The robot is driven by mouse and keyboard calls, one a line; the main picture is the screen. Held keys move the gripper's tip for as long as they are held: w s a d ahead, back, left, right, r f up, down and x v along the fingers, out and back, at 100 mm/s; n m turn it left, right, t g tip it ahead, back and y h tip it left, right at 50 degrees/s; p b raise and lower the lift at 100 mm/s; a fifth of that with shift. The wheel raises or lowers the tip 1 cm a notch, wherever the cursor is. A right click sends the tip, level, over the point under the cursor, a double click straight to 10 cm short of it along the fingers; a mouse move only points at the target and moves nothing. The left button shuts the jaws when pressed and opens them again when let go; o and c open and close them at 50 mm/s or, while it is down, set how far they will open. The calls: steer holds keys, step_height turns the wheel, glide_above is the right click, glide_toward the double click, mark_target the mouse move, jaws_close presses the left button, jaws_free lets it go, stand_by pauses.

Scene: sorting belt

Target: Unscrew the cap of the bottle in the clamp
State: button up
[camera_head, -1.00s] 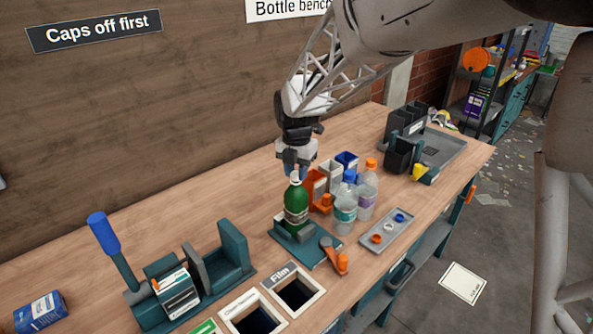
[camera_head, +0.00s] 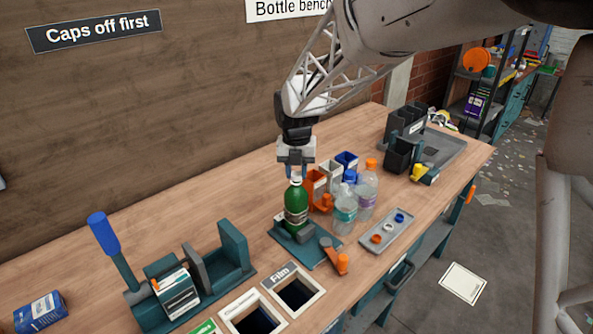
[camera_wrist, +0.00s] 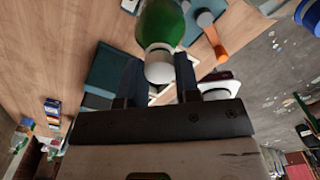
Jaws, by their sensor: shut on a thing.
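A green bottle (camera_head: 296,207) stands upright in the teal clamp (camera_head: 310,252) on the bench. Its white cap (camera_wrist: 158,62) shows between my fingers in the wrist view, at the bottle's neck. My gripper (camera_head: 296,176) points straight down over the bottle and is shut on the cap. In the wrist view the fingers (camera_wrist: 158,80) lie on either side of the cap. The cap is mostly hidden by the fingers in the head view, and I cannot tell how far it is turned on the neck. The clamp's orange-ended handle (camera_head: 341,262) lies toward the front right.
Clear bottles with a blue cap (camera_head: 345,212) and an orange cap (camera_head: 368,188) stand close on the right. A grey tray (camera_head: 372,248) holds loose caps. Bins (camera_head: 317,186) stand behind. A lever press (camera_head: 170,290) and bench openings (camera_head: 318,293) lie to the left and front.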

mark_target(297, 173)
steer(key=shift+n, duration=0.3)
steer(key=o, duration=1)
steer(key=shift+r, duration=3.9)
